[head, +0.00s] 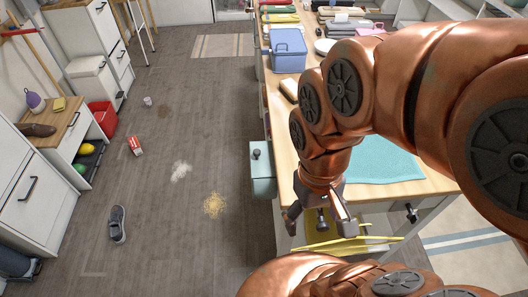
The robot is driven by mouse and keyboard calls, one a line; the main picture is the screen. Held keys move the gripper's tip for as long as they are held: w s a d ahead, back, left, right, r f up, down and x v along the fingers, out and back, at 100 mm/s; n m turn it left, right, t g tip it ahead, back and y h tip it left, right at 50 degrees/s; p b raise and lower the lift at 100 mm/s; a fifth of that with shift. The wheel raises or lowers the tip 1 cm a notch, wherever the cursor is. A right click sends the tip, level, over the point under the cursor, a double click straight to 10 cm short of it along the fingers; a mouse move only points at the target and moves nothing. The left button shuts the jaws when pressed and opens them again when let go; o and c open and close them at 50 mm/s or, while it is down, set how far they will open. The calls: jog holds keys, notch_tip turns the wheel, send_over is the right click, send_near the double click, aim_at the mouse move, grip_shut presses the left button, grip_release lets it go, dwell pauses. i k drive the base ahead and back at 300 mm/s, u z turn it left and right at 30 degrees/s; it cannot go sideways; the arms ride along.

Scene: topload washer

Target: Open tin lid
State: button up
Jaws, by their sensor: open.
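My gripper (318,222) is at the near left corner of the long wooden table, pointing down with its fingers apart. A dark knob-like part shows between the fingers; I cannot tell what it belongs to. No thing is clearly recognisable as the tin. A grey-green box with a dark knob on its lid (262,172) is at the table's left side, left of and beyond my gripper; its lid looks shut. A blue lidded box (288,50) stands farther back on the table and also looks shut. My arm hides much of the table's right side.
Yellow flat pieces (352,244) lie just below my gripper. A teal cloth (385,166) covers part of the tabletop (283,125). On the floor at left are a shoe (117,224), a red and white box (135,145) and spilled crumbs (213,205). The middle aisle is mostly free.

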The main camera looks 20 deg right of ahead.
aim_at(262, 164)
jog(key=k, duration=1.3)
jog(key=u, duration=0.75)
jog(key=i, duration=1.35)
